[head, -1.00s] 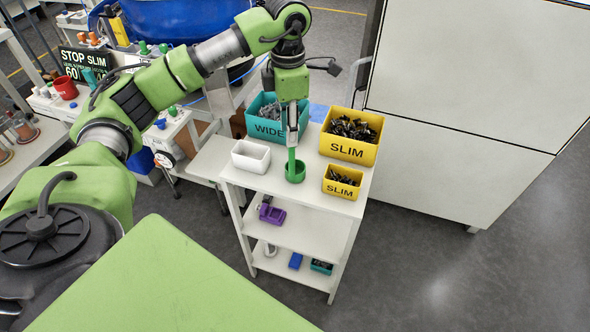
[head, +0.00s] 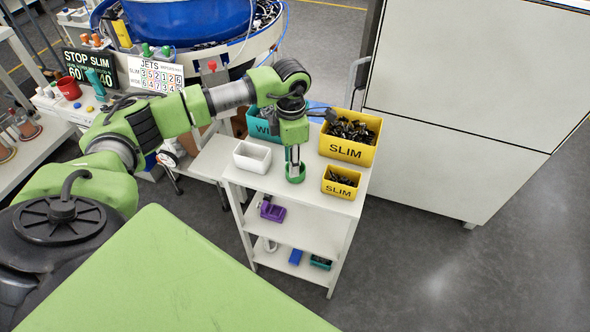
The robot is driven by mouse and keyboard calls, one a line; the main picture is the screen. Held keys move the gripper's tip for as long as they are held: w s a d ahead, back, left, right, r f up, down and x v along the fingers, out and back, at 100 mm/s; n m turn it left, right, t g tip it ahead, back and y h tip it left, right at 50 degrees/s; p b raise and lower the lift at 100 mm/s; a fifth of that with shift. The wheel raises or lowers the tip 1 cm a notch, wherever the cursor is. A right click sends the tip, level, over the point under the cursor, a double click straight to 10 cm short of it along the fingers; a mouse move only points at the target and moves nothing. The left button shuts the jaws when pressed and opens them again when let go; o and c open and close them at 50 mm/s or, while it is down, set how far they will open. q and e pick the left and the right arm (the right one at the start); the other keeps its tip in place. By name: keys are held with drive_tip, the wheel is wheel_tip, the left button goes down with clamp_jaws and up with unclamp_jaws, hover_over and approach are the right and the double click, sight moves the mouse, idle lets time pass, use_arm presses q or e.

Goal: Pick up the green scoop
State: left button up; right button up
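The green scoop (head: 296,176) stands on the top shelf of the white cart, between the white bin and the small yellow SLIM bin. Its round cup shows; its upright handle is mostly hidden by my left gripper. My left gripper (head: 294,163) points straight down over the scoop, with its fingers at the handle just above the cup. The fingers are too small to tell whether they are closed on the handle. My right gripper is not in view.
The cart top (head: 315,198) also holds a white bin (head: 252,157), a teal WIDE bin (head: 262,124) partly behind my arm, a large yellow SLIM bin (head: 348,137) and a small yellow SLIM bin (head: 340,183). A big white cabinet (head: 450,140) stands at right.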

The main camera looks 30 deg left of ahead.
use_arm(q)
clamp_jaws()
drive_tip(key=shift+r, duration=0.1)
drive_tip(key=shift+r+b, duration=0.45)
drive_tip(key=shift+b, duration=0.05)
drive_tip(key=s+d+r+b, duration=0.5)
drive_tip(key=s+d+r, duration=0.4)
drive_tip(key=r, duration=0.3)
drive_tip(key=shift+s+d, duration=0.15)
drive_tip(key=shift+d, duration=0.65)
